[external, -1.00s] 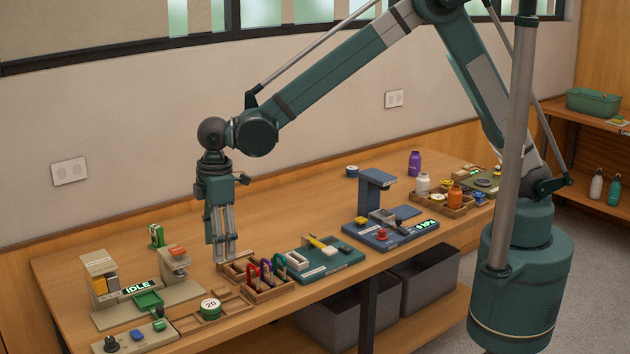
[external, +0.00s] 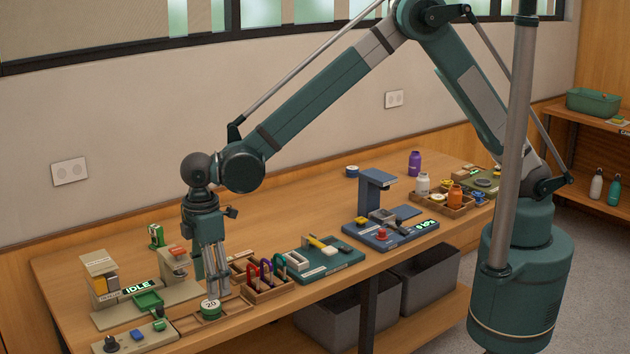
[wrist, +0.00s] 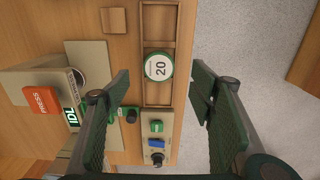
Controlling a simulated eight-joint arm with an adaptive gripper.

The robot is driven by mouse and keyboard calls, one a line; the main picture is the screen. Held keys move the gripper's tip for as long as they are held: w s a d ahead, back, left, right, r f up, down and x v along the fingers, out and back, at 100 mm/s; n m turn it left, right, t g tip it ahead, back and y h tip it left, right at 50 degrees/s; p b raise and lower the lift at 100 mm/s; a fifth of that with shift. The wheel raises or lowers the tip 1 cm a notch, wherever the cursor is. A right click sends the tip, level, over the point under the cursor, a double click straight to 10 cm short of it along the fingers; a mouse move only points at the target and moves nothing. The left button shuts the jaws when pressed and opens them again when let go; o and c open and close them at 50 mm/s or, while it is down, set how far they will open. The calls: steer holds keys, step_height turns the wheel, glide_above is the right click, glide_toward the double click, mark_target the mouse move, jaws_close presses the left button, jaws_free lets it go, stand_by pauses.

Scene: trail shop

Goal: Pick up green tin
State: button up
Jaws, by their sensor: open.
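The green tin (external: 210,307) is a round tin with a white lid reading "20". It sits in a shallow wooden tray (external: 232,302) near the front edge of the table. In the wrist view the tin (wrist: 159,66) lies in the middle compartment of the tray (wrist: 158,15). My gripper (external: 217,290) is open and empty, its fingers pointing down just beside and above the tin. In the wrist view my gripper's fingers (wrist: 165,90) are spread wide on the left and right, with the tin between and slightly beyond their tips.
A beige machine with an IDLE display (external: 140,288) stands left of the tin. A control panel with knobs (external: 136,338) is at the front left. A wooden box of coloured carabiners (external: 268,285) stands close on the right. Open floor (wrist: 225,40) lies past the table edge.

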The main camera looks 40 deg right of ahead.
mark_target(211, 304)
steer(key=shift+f, duration=0.9)
steer(key=shift+f, duration=0.2)
steer(key=shift+w+a+f, duration=0.1)
steer(key=shift+f, duration=2.35)
steer(key=shift+c, duration=0.6)
steer(key=c, duration=0.9)
